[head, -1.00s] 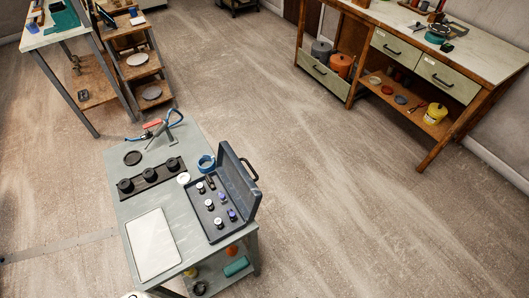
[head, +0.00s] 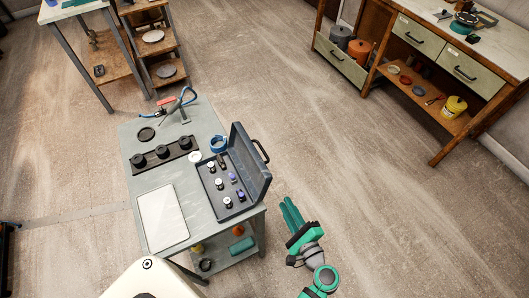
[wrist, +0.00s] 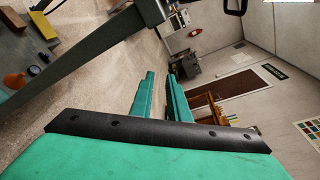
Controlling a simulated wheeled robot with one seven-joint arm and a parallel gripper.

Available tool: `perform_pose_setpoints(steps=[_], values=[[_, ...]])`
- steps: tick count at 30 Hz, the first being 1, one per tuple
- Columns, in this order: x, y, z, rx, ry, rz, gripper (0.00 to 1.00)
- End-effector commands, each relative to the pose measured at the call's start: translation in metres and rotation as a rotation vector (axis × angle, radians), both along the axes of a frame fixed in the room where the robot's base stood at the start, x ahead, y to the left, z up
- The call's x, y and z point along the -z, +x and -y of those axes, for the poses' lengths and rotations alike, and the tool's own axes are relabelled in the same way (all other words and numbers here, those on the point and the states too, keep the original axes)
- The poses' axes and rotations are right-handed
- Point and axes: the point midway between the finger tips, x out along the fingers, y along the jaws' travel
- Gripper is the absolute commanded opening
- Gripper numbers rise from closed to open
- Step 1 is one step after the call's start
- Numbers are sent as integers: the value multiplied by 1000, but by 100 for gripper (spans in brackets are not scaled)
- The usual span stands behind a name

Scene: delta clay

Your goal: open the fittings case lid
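The fittings case (head: 222,208) lies on the grey work table with its lid (head: 250,168) standing up, open, along the case's right side. A black handle (head: 261,151) is on the lid's outer face. Several small fittings stand inside the case. My gripper (head: 288,204) is in the air to the right of the table's near corner, apart from the case and lid. In the wrist view its two green fingers (wrist: 160,84) have a gap between them and hold nothing. A black loop at the top of the wrist view looks like the lid handle (wrist: 234,7).
The table (head: 205,120) also bears a white panel (head: 163,217), a rack of black pucks (head: 165,154), a blue ring (head: 218,144) and a hose tool (head: 180,103). Its lower shelf holds an orange cone (head: 238,230). Open floor (head: 350,170) lies right of the table.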

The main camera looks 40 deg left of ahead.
Motion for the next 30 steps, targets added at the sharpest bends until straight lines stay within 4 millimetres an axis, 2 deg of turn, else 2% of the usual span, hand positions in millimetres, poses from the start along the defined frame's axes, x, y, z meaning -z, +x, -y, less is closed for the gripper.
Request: perform_pose_setpoints(steps=[1, 6, 10, 13, 17, 30], values=[[-21, 11, -10, -53, 86, -9, 15], [-85, 25, -28, -230, 327, -42, 15], [-117, 27, -31, -325, 434, -50, 15], [-128, 27, -32, -360, 471, -52, 15], [-133, 27, -38, -372, 481, -53, 15], [-153, 36, -106, -371, 479, -52, 15]])
